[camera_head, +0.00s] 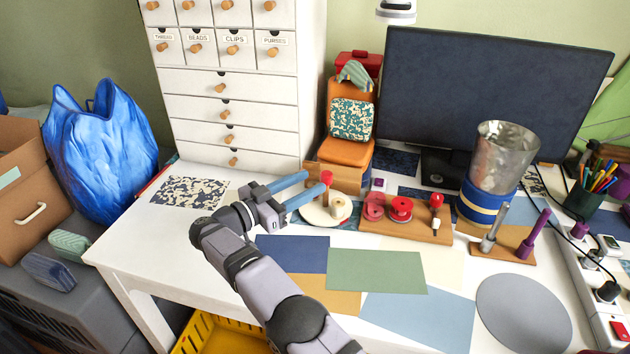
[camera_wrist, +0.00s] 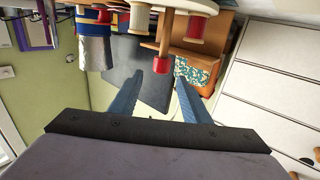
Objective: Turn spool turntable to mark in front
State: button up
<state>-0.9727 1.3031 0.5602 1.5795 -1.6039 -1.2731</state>
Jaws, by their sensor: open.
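The spool turntable is a pale round disc (camera_head: 313,215) on the white table. A cream thread spool (camera_head: 340,208) stands on it, and an upright peg with a red top (camera_head: 326,178) rises at its back. No mark can be made out. My gripper (camera_head: 313,184) is open, its two blue fingers reaching from the left towards the peg's top. In the wrist view, which is upside down, the red peg top (camera_wrist: 162,65) appears between and beyond my fingertips (camera_wrist: 161,88). I cannot tell whether they touch it. The disc's edge (camera_wrist: 208,8) shows at the top.
Flat coloured sheets (camera_head: 376,271) lie in front. A metal cylinder (camera_head: 500,157) and a monitor (camera_head: 490,90) are farther right.

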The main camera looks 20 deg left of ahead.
jog(key=d+r+n+t+p, duration=0.15)
jog(key=d+r+p, duration=0.3)
jog(key=r, duration=0.65)
jog(key=n+t+y, duration=0.2)
jog(key=n+y, duration=0.4)
jog(key=y, duration=0.1)
send_near(326, 178)
jog(key=w+d, duration=0.1)
jog(key=w, duration=0.3)
jog(key=shift+w+a+f+m, duration=0.1)
jog(key=shift+a+m, duration=0.05)
jog(key=shift+m, duration=0.1)
jog(key=shift+a+f+m, duration=0.2)
jog(key=shift+f+m, duration=0.05)
jog(key=shift+m, duration=0.55)
jog(key=shift+w, duration=0.1)
jog(key=shift+w+d+p, duration=0.2)
jog(key=shift+w, duration=1)
jog(key=shift+w+d+p, duration=0.25)
jog(key=shift+w, duration=0.9)
jog(key=shift+w+d+p, duration=0.2)
jog(key=shift+w, duration=1)
jog(key=shift+c, duration=0.3)
